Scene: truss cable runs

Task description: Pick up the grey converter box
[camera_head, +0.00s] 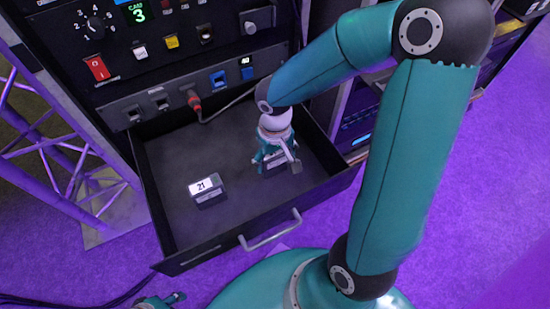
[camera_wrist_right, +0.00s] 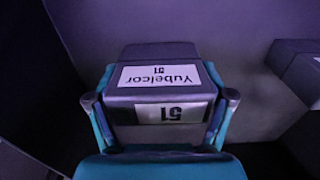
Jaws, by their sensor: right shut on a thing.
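A grey box (camera_wrist_right: 158,80) with white labels reading "Yubelcor 51" and "51" sits between the two fingers of my right gripper in the wrist view. My right gripper (camera_head: 275,160) points down into the open drawer (camera_head: 170,240) and is shut on this box from both sides. In the head view the gripper mostly hides the box, and I cannot tell whether it is clear of the drawer floor. A second grey box (camera_head: 207,190), labelled 21, stands in the drawer to the left. A small part of my left gripper (camera_head: 163,300) shows at the bottom edge; its jaws are unclear.
A rack panel (camera_head: 190,80) with switches and several ports stands behind the drawer. The drawer handle (camera_head: 270,232) sticks out in front. A truss (camera_head: 65,150) stands at left.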

